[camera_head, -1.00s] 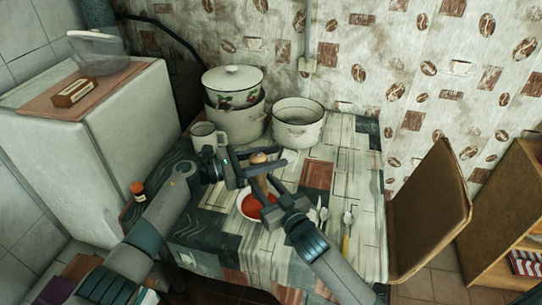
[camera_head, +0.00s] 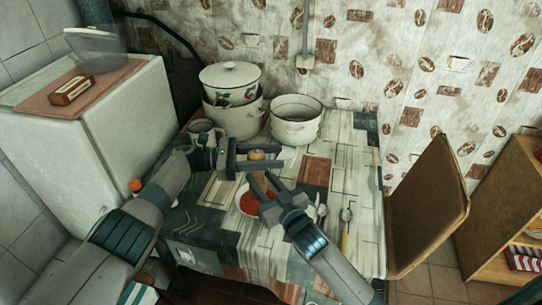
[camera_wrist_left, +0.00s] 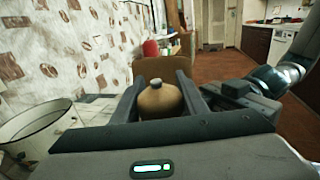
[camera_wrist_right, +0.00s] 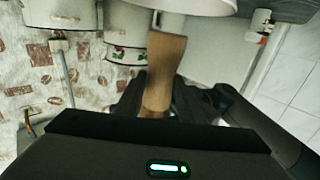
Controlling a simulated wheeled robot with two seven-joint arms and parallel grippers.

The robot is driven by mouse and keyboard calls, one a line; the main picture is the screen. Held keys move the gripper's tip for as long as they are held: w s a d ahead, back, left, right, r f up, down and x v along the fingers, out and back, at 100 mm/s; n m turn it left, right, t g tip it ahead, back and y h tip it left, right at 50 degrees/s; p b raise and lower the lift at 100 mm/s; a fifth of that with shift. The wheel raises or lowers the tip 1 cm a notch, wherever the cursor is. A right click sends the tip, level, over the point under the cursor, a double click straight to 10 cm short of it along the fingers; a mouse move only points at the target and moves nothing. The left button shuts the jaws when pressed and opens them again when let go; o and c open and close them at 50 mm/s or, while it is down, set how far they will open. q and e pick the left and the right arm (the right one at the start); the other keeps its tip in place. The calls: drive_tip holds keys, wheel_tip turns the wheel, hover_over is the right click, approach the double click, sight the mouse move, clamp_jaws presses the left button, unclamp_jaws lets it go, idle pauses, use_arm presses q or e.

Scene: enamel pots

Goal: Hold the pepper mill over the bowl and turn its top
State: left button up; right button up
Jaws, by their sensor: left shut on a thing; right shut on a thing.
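The wooden pepper mill (camera_head: 257,178) stands upright over the bowl (camera_head: 246,206), a white bowl with red contents on the table. My left gripper (camera_head: 268,160) is shut on the mill's rounded top, which shows between the fingers in the left wrist view (camera_wrist_left: 160,101). My right gripper (camera_head: 264,186) is shut on the mill's body, lower down. The body also shows in the right wrist view (camera_wrist_right: 163,75). The grippers and arms hide parts of the mill and bowl.
A lidded enamel pot (camera_head: 231,84) stacked on another pot and an open white pot (camera_head: 296,121) stand at the back of the table. A mug (camera_head: 203,133) is at left. Cutlery (camera_head: 346,228) lies right of the bowl. A chair (camera_head: 428,205) stands at right.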

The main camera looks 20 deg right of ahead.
use_arm(q)
drive_tip(key=shift+f, duration=0.1)
drive_tip(key=o, duration=1.1)
drive_tip(key=v, duration=1.2)
